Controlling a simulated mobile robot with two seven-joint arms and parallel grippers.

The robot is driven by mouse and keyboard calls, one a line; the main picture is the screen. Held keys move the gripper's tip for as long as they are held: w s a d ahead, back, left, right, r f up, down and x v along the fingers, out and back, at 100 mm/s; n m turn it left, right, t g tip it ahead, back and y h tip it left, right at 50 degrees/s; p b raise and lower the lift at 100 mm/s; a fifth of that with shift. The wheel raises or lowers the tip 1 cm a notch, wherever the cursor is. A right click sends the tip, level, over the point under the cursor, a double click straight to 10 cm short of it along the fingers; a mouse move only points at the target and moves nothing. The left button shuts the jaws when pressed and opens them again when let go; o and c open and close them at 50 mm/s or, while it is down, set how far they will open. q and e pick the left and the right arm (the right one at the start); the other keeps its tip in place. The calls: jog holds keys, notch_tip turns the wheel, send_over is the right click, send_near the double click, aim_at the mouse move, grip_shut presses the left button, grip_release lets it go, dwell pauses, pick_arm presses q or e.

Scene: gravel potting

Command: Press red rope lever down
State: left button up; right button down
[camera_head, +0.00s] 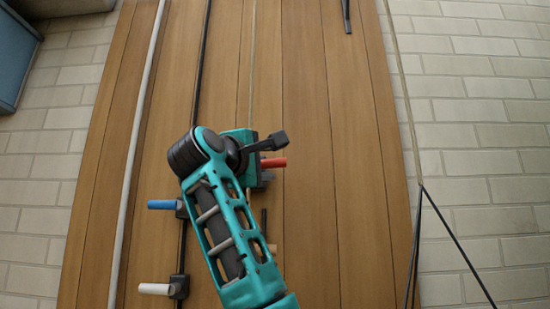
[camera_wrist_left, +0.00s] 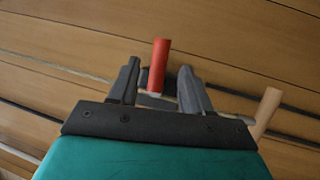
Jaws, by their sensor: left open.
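The red rope lever (camera_head: 273,162) sticks out to the right from its mount on the wooden panel in the head view. My left gripper (camera_head: 272,142) is just above it, with the arm in front of the mount. In the left wrist view the red lever (camera_wrist_left: 159,62) stands upright in the picture between the two dark fingers of my open left gripper (camera_wrist_left: 160,84). The lever's base is partly hidden. My right gripper is not in view.
A blue lever (camera_head: 162,204) and a white lever (camera_head: 153,289) are on the left of the wooden panel (camera_head: 305,120). A tan lever (camera_wrist_left: 267,112) is at the right in the wrist view. Ropes run along the panel. The panel's right side is mostly clear.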

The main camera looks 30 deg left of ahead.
aim_at(273, 163)
pick_arm(q)
jog(key=p+x, duration=0.1)
jog(key=x, duration=0.4)
jog(key=shift+w, duration=0.4)
jog(key=shift+c, duration=0.4)
grip_shut()
jog(key=shift+s, duration=0.1)
